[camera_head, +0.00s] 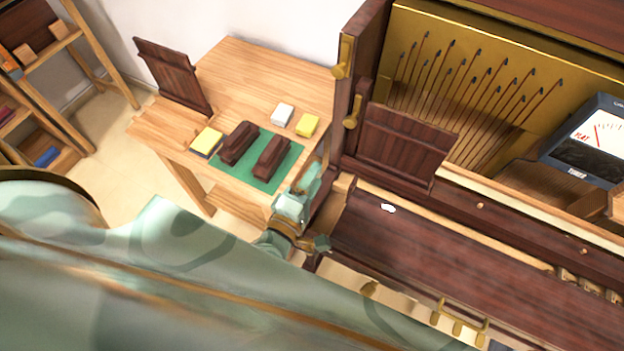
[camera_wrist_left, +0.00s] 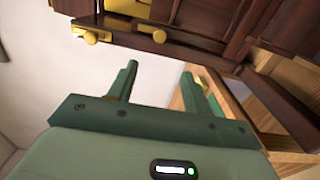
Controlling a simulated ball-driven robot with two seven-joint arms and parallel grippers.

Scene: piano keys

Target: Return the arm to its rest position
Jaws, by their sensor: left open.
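My left arm (camera_head: 190,245), pale green with a brown band, comes in from the left and crosses the lower part of the head view. My left gripper (camera_head: 308,180) is beside the left end of the dark wooden piano (camera_head: 430,250), near the table's right edge. In the left wrist view my left gripper (camera_wrist_left: 158,75) has its two green fingers apart, with nothing between them. Dark wood of the piano (camera_wrist_left: 150,47) with brass fittings lies beyond the fingertips. I cannot tell whether the gripper touches the piano. My right gripper is not in view.
A wooden table (camera_head: 245,80) stands behind the arm. On it are a green mat (camera_head: 256,182), two dark blocks, yellow and white pads, and a dark panel (camera_head: 172,75). A meter (camera_head: 590,140) stands at the right. A shelf (camera_head: 60,40) is at the far left.

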